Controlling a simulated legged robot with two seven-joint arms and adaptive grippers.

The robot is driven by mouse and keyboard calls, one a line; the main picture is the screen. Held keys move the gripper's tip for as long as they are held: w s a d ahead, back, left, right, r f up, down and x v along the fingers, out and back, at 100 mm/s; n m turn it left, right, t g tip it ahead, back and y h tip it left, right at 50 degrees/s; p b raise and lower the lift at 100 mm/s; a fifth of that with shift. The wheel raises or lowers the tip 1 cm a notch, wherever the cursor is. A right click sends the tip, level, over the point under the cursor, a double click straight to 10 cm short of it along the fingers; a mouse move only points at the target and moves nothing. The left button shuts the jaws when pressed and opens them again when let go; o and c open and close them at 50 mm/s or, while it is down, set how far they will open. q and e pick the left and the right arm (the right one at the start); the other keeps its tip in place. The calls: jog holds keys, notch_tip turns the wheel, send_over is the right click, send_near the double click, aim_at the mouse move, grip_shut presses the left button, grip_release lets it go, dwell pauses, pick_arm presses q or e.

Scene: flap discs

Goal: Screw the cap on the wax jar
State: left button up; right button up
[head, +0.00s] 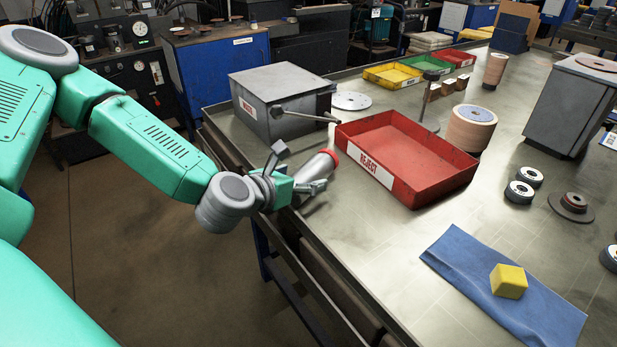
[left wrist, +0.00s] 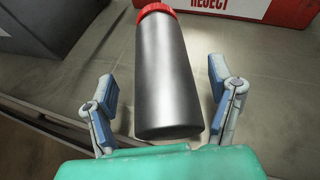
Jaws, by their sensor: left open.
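A grey metal bottle-like container (head: 318,166) with a red cap (head: 329,155) on its upper end is at the bench's left edge, beside the red REJECT tray. Its body slants in the head view; I cannot tell whether it lies flat. In the left wrist view the container (left wrist: 167,80) sits between my left fingers, its base near the palm and its red cap (left wrist: 154,10) pointing away. My left gripper (head: 299,170) is open around it, with gaps on both sides. No thing clearly marked as a wax jar shows. My right gripper is not in view.
The red REJECT tray (head: 447,174) is just right of the container. A grey metal box (head: 262,112) with a lever stands behind. A yellow block (head: 508,281) lies on a blue cloth (head: 452,258). Several discs are at the right. The bench front (head: 370,250) is clear.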

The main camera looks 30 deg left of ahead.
aim_at(305, 169)
pick_arm(q)
jog(key=shift+x, duration=0.9)
jog(key=c, duration=1.6)
jog(key=shift+c, duration=0.2)
jog(key=shift+r, duration=0.15)
notch_tip(305, 169, up, 10)
jog(key=shift+f+p, duration=0.1)
jog(key=shift+p, duration=0.75)
